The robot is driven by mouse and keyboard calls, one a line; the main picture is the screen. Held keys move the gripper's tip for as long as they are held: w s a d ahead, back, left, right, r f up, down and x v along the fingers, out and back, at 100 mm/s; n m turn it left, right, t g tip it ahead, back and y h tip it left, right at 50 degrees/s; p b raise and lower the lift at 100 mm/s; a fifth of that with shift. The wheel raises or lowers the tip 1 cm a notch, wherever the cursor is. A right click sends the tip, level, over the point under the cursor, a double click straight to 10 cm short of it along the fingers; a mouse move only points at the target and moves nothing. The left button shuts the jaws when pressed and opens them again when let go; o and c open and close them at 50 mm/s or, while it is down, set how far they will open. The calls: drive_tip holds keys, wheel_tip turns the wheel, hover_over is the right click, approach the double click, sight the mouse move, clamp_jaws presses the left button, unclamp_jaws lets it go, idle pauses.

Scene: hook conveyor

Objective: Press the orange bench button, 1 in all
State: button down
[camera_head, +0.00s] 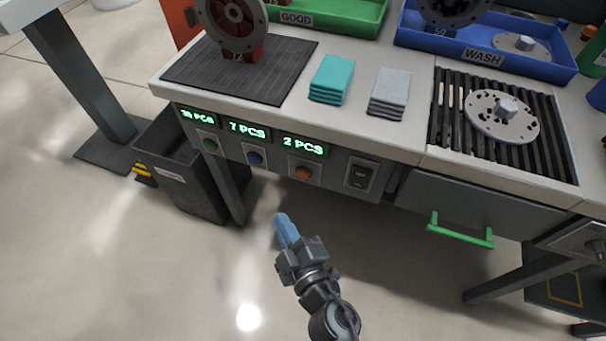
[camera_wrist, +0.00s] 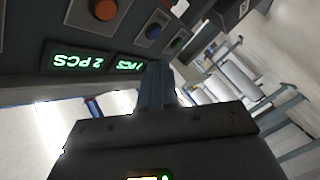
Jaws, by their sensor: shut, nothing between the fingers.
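The orange button (camera_head: 303,173) sits on the front panel of the bench, right of the blue button (camera_head: 254,158) and below a green display (camera_head: 303,146) that reads 2 PCS. In the wrist view the orange button (camera_wrist: 104,9) is at the upper edge. My gripper (camera_head: 283,219) has blue fingers, shut and empty. In the head view it is below the panel, in front of the bench and apart from the button. In the wrist view the fingertips (camera_wrist: 156,68) show below the blue button.
A green button (camera_head: 209,145) is at the panel's left and a black rocker switch (camera_head: 360,174) at its right. A dark bin (camera_head: 184,182) stands below left. A drawer with a green handle (camera_head: 460,233) is to the right. Open floor lies in front of the bench.

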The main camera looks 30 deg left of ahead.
sight(303, 174)
drive_tip(key=w+a, duration=0.2)
drive_tip(key=w, duration=0.6)
drive_tip(key=shift+w+b, duration=0.3)
drive_tip(key=shift+b, duration=0.15)
idle(1.9)
drive_tip(key=shift+w, duration=0.4)
drive_tip(key=shift+w+a, duration=0.2)
drive_tip(key=shift+w, duration=0.2)
idle(0.6)
idle(0.4)
drive_tip(key=shift+s+d+p, duration=0.25)
drive_tip(key=shift+s+p, duration=0.15)
drive_tip(key=shift+s, duration=0.4)
